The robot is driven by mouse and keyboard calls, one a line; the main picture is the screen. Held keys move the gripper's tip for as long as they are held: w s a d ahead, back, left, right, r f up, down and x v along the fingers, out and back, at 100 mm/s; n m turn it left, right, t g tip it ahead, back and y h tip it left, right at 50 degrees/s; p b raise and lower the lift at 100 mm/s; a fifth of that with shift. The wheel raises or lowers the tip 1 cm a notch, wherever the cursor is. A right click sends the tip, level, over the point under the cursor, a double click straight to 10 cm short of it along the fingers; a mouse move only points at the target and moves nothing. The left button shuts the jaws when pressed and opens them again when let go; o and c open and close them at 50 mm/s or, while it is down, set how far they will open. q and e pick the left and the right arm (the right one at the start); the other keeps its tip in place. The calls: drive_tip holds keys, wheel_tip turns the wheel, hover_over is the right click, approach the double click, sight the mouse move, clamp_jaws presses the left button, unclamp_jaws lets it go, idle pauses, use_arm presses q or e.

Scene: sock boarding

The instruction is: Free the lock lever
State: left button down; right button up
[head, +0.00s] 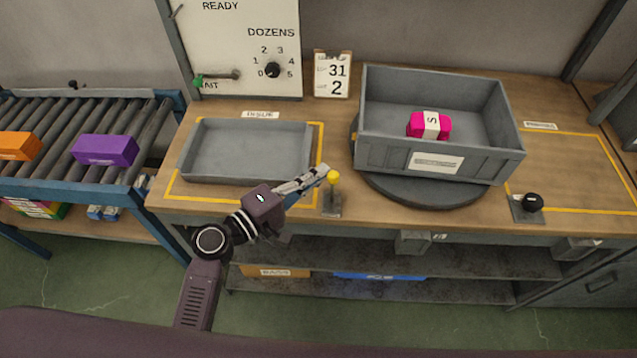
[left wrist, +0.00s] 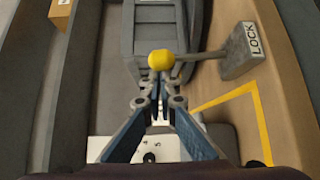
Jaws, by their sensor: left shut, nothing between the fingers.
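The lock lever has a yellow ball knob (head: 333,177) on a short stem, rising from a small grey base (head: 332,206) at the table's front edge. In the left wrist view the yellow knob (left wrist: 161,60) sits just beyond my fingertips, and its rod runs right to a base marked LOCK (left wrist: 240,50). My left gripper (head: 322,172) is shut and empty, its tips right beside the knob on its left. The fingers (left wrist: 158,88) meet below the knob in the wrist view; whether they touch it I cannot tell. My right gripper is out of view.
A grey crate (head: 385,157) with a pink bundle (head: 420,124) stands on a round turntable (head: 425,192) right of the lever. An empty grey tray (head: 245,150) lies left. A black knob (head: 532,202) is at the front right. A dial board (head: 240,45) stands behind.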

sight(329, 181)
use_arm(q)
drive_tip(key=shift+s+f+b, duration=0.2)
drive_tip(key=shift+s+b, duration=0.4)
drive_tip(key=shift+b, duration=0.25)
drive_tip(key=shift+s, duration=0.35)
drive_tip(key=shift+s+b, duration=0.65)
drive_tip(key=shift+s, duration=0.25)
drive_tip(key=shift+s+f+b, duration=0.25)
drive_tip(key=shift+s+b, duration=0.35)
drive_tip(key=shift+s, duration=0.2)
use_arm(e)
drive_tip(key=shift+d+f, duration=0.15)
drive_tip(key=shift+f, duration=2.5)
use_arm(q)
drive_tip(key=shift+s+d, duration=0.1)
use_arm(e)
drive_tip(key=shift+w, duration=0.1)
